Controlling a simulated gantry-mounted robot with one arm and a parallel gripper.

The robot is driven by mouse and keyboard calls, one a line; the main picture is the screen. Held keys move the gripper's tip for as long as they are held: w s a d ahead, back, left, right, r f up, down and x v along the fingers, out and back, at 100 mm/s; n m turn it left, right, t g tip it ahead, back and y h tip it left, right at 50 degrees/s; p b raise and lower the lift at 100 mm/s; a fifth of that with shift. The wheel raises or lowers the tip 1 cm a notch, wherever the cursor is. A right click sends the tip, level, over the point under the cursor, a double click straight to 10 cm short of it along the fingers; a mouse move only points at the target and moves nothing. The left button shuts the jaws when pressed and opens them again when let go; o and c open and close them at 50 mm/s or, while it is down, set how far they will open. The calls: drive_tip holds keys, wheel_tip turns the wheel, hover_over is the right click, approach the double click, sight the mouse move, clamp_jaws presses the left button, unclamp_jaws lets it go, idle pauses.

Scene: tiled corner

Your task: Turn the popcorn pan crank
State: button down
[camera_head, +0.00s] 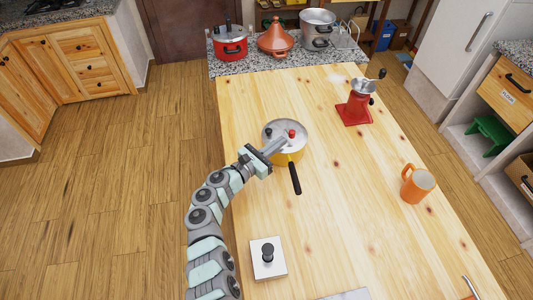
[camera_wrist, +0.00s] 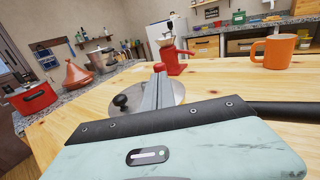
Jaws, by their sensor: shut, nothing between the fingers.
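The popcorn pan (camera_head: 298,156) is yellow with a silver lid and a long black handle (camera_head: 295,179) pointing towards the front. Its lid carries a red knob (camera_head: 291,133) and a dark knob (camera_head: 268,130). My gripper (camera_head: 282,142) reaches over the lid from the left, its fingertips close to the red knob; I cannot tell whether they touch it. In the wrist view my gripper (camera_wrist: 160,70) is shut and empty, its fingers over the silver lid (camera_wrist: 178,92). A black knob (camera_wrist: 120,101) stands left of the fingers. The fingers hide the lid's middle.
A red grinder (camera_head: 354,108) stands at the back right, and an orange mug (camera_head: 416,186) at the right. A white plate with a black knob (camera_head: 268,258) lies near the front. Pots stand on the counter (camera_head: 262,66) behind. Bare wood surrounds the pan.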

drive_tip(key=shift+x, duration=1.05)
